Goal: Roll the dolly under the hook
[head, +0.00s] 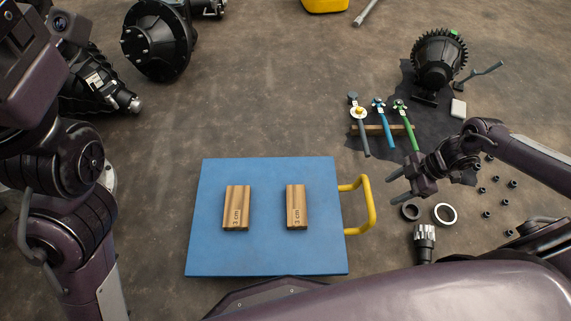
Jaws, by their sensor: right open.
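The dolly is a flat blue platform (265,190) with a yellow loop handle (369,205) on its right side. It stands on the floor in the lower middle of the head view. Two wooden blocks marked "3 cm", a left one (236,207) and a right one (296,206), lie on it. My right gripper (392,187) is open and empty, just right of the yellow handle, with its fingers pointing left towards it. I see no contact with the handle. My left arm stands at the left edge, and its gripper is not visible. No hook is in view.
Upper right are three valve-like tools with grey, blue (384,125) and green handles on a wooden strip, and a black gear part (439,62). Rings (445,213) and several small nuts lie beneath my right arm. Dark machine parts (157,40) stand upper left.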

